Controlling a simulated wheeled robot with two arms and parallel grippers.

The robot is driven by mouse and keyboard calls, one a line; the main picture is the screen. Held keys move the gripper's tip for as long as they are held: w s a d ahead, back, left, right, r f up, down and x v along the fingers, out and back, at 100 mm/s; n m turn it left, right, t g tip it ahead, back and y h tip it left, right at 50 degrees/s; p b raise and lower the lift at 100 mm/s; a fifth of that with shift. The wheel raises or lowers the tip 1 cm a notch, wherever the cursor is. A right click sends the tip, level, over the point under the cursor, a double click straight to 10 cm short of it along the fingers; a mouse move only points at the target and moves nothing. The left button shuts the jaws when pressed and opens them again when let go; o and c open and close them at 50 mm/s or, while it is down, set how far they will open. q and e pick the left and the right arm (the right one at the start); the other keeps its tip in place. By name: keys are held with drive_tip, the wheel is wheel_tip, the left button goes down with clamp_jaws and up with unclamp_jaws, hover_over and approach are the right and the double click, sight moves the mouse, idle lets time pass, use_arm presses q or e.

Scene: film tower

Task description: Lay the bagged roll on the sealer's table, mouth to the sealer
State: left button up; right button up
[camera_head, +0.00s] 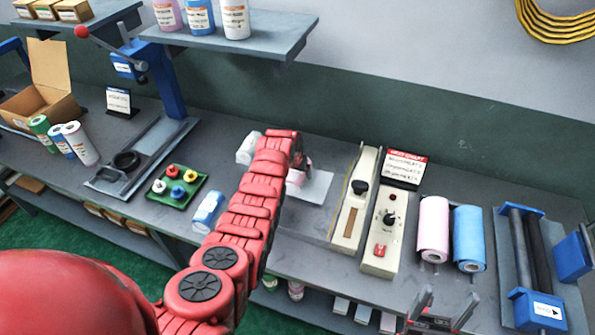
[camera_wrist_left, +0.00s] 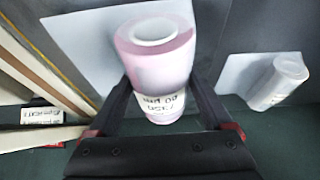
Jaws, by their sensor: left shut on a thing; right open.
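My left gripper (camera_head: 298,172) is shut on a pink roll with a printed label (camera_wrist_left: 158,75), just left of the sealer. In the left wrist view the roll stands between the fingers, its pale round end toward the camera. Whether a clear bag covers it, and where its mouth faces, I cannot tell. A pale flat sheet or plate (camera_head: 316,188) lies beside the sealer (camera_head: 352,205), partly behind the roll; it also shows in the left wrist view (camera_wrist_left: 75,45). My right gripper (camera_head: 441,312) is open and empty at the bottom, in front of the bench.
A whitish roll (camera_head: 249,147) lies on the bench behind my left arm. A control box with a knob (camera_head: 382,235) stands right of the sealer. A pink roll (camera_head: 433,228) and a blue roll (camera_head: 468,238) are further right. A blue-labelled roll (camera_head: 208,212) is left of my arm.

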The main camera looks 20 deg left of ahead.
use_arm(q)
drive_tip(key=shift+r+b, duration=0.1)
drive_tip(key=shift+b, duration=0.4)
idle(1.2)
drive_tip(key=shift+f+b, duration=0.5)
drive_tip(key=shift+f, duration=0.05)
drive_tip(key=o, duration=1.5)
drive_tip(key=shift+r, duration=0.1)
